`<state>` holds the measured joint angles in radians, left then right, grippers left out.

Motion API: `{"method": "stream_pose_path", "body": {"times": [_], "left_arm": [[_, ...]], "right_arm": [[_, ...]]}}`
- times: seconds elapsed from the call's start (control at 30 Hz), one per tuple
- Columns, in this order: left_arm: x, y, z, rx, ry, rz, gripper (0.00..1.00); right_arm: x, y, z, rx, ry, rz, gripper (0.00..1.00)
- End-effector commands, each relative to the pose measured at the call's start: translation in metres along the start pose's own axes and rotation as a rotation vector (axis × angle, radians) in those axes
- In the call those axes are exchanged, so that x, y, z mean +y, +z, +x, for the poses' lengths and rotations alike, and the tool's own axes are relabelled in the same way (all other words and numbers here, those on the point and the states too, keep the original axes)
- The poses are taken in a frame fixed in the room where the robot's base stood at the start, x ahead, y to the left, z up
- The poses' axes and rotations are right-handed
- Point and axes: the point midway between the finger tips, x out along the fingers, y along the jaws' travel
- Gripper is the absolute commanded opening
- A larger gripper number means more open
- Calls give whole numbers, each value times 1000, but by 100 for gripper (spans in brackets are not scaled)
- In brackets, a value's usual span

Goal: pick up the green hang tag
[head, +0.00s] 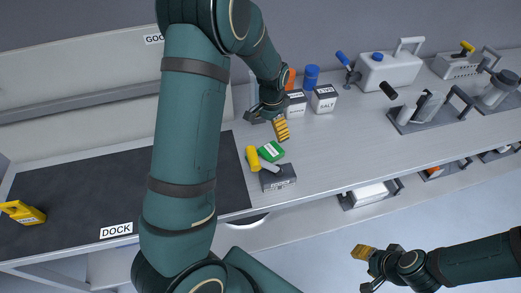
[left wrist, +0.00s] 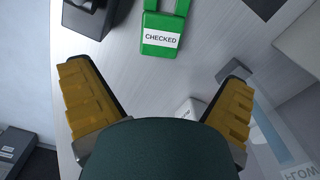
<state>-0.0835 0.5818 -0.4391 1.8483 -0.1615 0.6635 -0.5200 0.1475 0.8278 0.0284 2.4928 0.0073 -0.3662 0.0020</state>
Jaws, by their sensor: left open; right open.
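In the left wrist view the tag (left wrist: 160,48) is at top centre, with a white label reading CHECKED and a green loop running off the top edge. My left gripper (head: 272,122) is open above the bench, a little behind the tag in the head view. In its wrist view, the yellow fingers are spread wide and the tag lies beyond them, untouched. My right gripper (head: 365,267) is open and empty, low at the right, away from the bench top.
White labelled boxes (head: 324,99) and a blue container (head: 311,76) stand behind. A black DOCK mat (head: 100,205) covers the left. Bench right of the tag is clear.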

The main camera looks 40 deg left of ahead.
Motion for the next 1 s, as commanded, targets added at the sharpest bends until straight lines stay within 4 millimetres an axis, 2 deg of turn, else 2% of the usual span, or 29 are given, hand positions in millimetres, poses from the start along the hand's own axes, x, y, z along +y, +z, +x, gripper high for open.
{"method": "stream_pose_path", "body": {"times": [0.17, 0.5, 0.77, 1.0], "left_arm": [[0, 0, 15, -6, 1, 2, 100], [-1, 1, 74, -4, 0, 0, 100], [-1, 0, 92, -3, 0, 1, 100], [-4, 0, 125, -3, 0, 1, 100]], "right_arm": [[1, 0, 1, 0, 1, 1, 46], [2, 0, 4, 0, 1, 1, 46], [2, 0, 4, 0, 1, 1, 46], [1, 0, 3, 0, 1, 1, 46]]}}
